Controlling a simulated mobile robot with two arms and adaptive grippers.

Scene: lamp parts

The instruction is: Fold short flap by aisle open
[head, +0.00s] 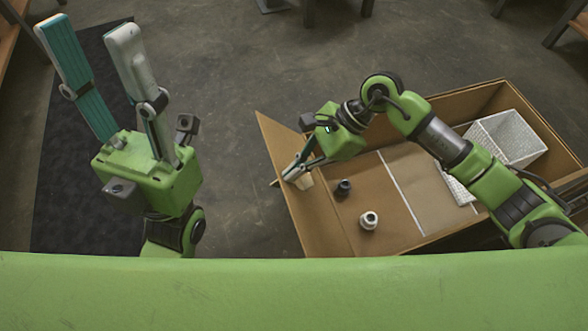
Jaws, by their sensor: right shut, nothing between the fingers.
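A brown cardboard box (470,98) stands open at the right. Its short flap (272,137) at the left end, beside the open floor, stands out at a slant from the box wall. My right gripper (286,178) reaches in over the box, with its shut fingertips at the flap's inner side near its middle. I cannot tell whether they touch it. My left gripper (86,27) is raised at the left, away from the box, with its two long fingers wide apart and empty.
A dark mat (62,190) lies at the left. The floor (235,90) between is clear.

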